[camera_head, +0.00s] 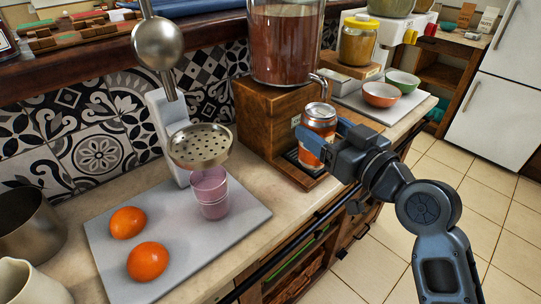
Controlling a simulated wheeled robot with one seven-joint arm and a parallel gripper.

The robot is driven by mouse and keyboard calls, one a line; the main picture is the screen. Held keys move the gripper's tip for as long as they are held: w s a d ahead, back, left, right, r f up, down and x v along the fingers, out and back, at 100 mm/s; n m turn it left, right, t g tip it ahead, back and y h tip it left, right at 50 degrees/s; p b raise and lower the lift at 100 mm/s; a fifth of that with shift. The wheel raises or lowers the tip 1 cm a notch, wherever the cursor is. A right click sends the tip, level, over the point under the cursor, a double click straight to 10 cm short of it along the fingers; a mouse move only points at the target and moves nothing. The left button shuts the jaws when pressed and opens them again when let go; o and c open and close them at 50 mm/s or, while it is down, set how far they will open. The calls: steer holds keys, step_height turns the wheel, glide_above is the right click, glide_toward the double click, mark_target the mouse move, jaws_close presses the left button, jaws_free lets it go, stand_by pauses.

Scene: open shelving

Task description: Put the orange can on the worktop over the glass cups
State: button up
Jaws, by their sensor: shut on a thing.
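The orange can (321,118) with a silver top is upright at the front of the wooden dispenser stand. My gripper (326,139) reaches in from the right and is shut on the can, with blue fingers around its body. The can is above or on a small wooden drip tray (300,178); I cannot tell whether its base touches. The pale worktop (262,203) runs along the wall. A pinkish glass cup (211,193), perhaps two stacked, stands on a grey board under a metal press.
The grey board (185,255) also holds two oranges (137,242). The metal press (200,146) rises behind the cup. A large drink dispenser (285,45) stands on its wooden stand (270,115). Bowls (381,94) sit farther right. A narrow worktop strip between board and drip tray is clear.

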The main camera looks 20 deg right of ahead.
steer(key=shift+w+a+f+p, duration=0.15)
steer(key=shift+w+a+f, duration=0.85)
steer(key=shift+f, duration=0.45)
steer(key=shift+w+a+f+p, duration=0.1)
steer(key=shift+w+a+f, duration=0.6)
steer(key=shift+a+f, duration=0.65)
steer(key=shift+w+a+f+p, duration=0.15)
steer(key=shift+w+a+f, duration=0.75)
steer(key=shift+f, duration=0.7)
steer(key=shift+f, duration=0.15)
steer(key=o, duration=1.3)
steer(key=shift+s, duration=0.1)
